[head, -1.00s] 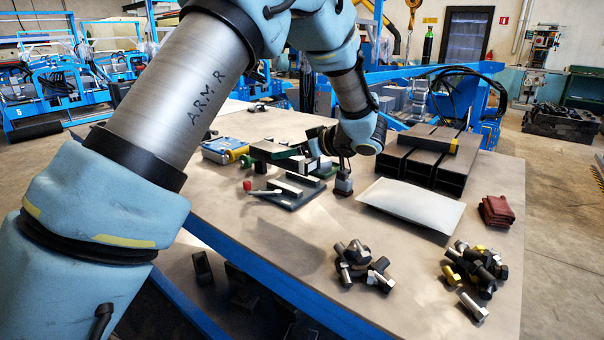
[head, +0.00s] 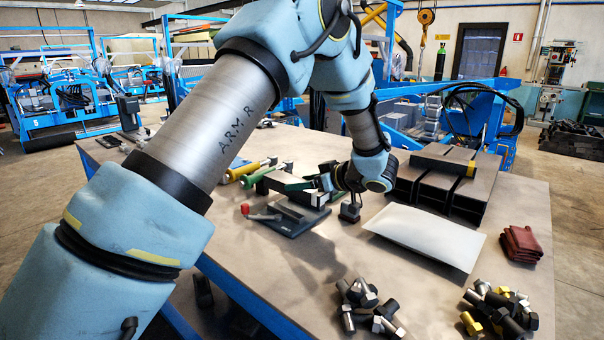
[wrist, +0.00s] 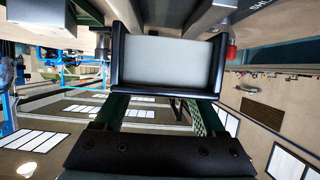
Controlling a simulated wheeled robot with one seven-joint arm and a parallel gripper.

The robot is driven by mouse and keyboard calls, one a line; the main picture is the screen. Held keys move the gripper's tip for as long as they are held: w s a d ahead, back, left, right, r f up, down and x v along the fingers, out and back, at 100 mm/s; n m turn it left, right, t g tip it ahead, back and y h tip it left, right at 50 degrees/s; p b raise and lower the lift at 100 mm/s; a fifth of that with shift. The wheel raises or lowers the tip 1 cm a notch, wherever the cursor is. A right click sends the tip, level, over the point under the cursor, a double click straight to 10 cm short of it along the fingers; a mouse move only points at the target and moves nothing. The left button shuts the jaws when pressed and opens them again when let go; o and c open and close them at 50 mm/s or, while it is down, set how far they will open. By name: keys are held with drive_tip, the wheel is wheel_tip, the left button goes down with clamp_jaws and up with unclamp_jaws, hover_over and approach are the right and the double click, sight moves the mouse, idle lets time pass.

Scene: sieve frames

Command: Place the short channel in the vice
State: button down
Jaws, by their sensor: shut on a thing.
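The short channel (wrist: 165,65) fills the upper middle of the wrist view, with a grey inner face and dark raised edges. My gripper (wrist: 160,106) is shut on it, a green finger at each side. In the head view my gripper (head: 318,184) is over the right side of the vice (head: 288,219), which has a dark grey base and a red-knobbed handle. I cannot clearly separate the channel from the vice's jaws there. In the wrist view grey metal parts and the red knob (wrist: 232,52) show beyond the channel; I cannot tell whether the channel touches the vice.
A small dark block (head: 350,211) stands just right of the vice. Yellow- and green-handled tools (head: 245,171) lie behind it. A pale sheet (head: 425,236), dark square tubes (head: 440,190), red cloths (head: 521,243) and bolt piles (head: 368,306) occupy the right.

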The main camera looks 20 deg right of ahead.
drive_tip(key=shift+f+p, duration=0.55)
drive_tip(key=shift+f, duration=1.65)
drive_tip(key=shift+f, duration=0.15)
unclamp_jaws()
drive_tip(key=shift+f, duration=0.1)
drive_tip(key=shift+s+r, duration=0.1)
drive_tip(key=shift+r, duration=0.1)
drive_tip(key=b+v, duration=0.3)
drive_tip(key=v, duration=0.8)
drive_tip(key=shift+s+d, duration=0.25)
drive_tip(key=shift+s, duration=0.05)
